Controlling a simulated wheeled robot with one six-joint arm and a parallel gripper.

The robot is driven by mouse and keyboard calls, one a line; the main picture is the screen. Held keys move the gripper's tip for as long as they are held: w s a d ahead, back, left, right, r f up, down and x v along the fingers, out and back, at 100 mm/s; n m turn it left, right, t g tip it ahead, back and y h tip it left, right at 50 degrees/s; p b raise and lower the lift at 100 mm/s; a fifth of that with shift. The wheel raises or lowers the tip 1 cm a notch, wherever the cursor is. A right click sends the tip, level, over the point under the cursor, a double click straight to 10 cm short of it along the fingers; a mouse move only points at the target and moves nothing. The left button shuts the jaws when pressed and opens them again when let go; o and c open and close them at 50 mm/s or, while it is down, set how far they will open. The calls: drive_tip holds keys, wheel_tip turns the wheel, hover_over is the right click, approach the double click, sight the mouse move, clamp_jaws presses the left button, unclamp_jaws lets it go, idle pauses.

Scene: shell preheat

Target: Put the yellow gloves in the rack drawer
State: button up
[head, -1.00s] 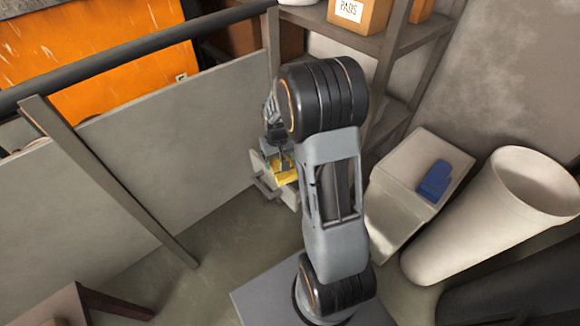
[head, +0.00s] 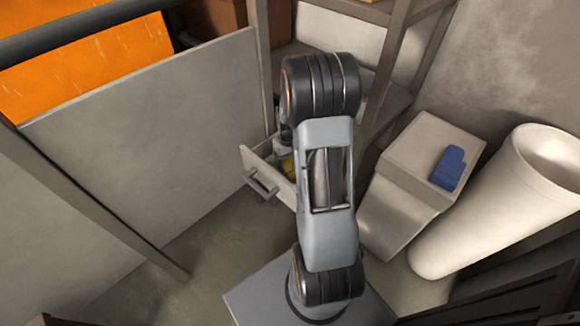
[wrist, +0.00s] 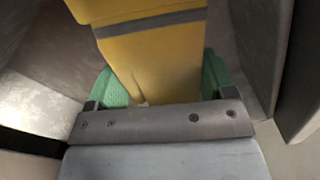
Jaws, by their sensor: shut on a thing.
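The yellow gloves (wrist: 150,55), with a dark band across them, fill the middle of the wrist view. My gripper (wrist: 158,90) is shut on them, with a green finger pad on each side. In the head view a small part of the yellow gloves (head: 287,166) shows behind the front of the open rack drawer (head: 268,178). My arm hides most of the gripper and the drawer's inside there. In the wrist view, pale walls stand on both sides of the gloves. I cannot tell whether the gloves touch the drawer's bottom.
A rack (head: 388,75) stands behind the drawer. A grey panel (head: 150,130) is on the left. Floor (head: 215,230) is clear before the drawer.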

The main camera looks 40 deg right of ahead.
sight(290, 166)
drive_tip(key=shift+f+b, duration=0.55)
drive_tip(key=shift+f, duration=1.25)
drive_tip(key=shift+f, duration=0.1)
drive_tip(key=o, duration=1.1)
drive_tip(key=shift+c, duration=0.2)
wheel_tip(290, 166, up, 12)
drive_tip(key=p, duration=0.3)
drive_tip(key=shift+f+p, duration=0.2)
drive_tip(key=shift+p, duration=0.1)
drive_tip(key=s+a+r+n+t, duration=0.1)
drive_tip(key=s+a+r, duration=0.4)
drive_tip(key=a, duration=0.3)
drive_tip(key=s+a+r+n+t, duration=0.1)
drive_tip(key=s+a+r, duration=0.5)
drive_tip(key=a, duration=0.3)
drive_tip(key=shift+s+a+r+t, duration=0.2)
drive_tip(key=shift+s+t, duration=0.05)
drive_tip(key=shift+t, duration=0.15)
